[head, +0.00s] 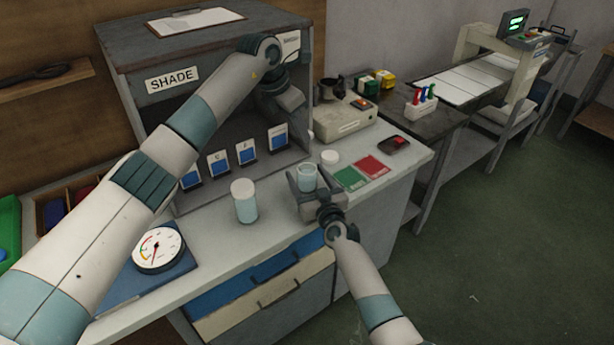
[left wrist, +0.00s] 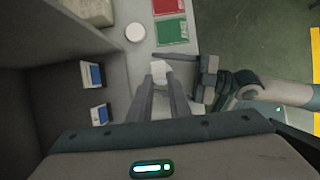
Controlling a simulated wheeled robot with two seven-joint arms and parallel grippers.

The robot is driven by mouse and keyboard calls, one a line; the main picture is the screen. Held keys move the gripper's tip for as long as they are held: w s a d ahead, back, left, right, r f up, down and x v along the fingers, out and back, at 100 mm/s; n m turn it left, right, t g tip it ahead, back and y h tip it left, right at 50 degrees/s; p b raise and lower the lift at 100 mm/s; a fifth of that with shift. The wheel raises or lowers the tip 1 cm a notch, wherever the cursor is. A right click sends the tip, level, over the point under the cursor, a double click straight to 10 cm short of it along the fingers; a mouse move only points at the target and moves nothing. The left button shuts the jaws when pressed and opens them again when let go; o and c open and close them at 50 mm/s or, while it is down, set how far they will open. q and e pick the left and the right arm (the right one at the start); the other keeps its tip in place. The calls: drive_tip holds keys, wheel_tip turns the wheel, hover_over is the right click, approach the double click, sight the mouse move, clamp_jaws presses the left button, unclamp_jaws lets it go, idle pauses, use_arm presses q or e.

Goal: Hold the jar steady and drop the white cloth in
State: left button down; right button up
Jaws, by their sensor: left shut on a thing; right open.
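An open, clear jar (head: 307,179) stands on the grey counter between the fingers of my right gripper (head: 312,192), which is open around it. My left gripper (head: 285,98) is above and behind the jar in the head view, pointing down in front of the cabinet. In the left wrist view its fingers (left wrist: 163,90) are shut on a small white piece, the white cloth (left wrist: 160,70). The right gripper also shows in the left wrist view (left wrist: 190,78); the jar there is hard to make out.
A lidded jar (head: 244,203) stands left of the right gripper. A loose white lid (head: 330,157), green card (head: 349,179) and red card (head: 373,167) lie nearby. The SHADE cabinet (head: 205,62) stands behind. A round gauge (head: 158,249) sits at front left.

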sight(300, 168)
drive_tip(key=c, duration=1.2)
drive_tip(key=shift+c, duration=0.2)
use_arm(q)
drive_tip(key=shift+f, duration=0.25)
drive_tip(key=shift+f, duration=3.95)
drive_tip(key=c, duration=1.6)
unclamp_jaws()
drive_tip(key=shift+o, duration=0.2)
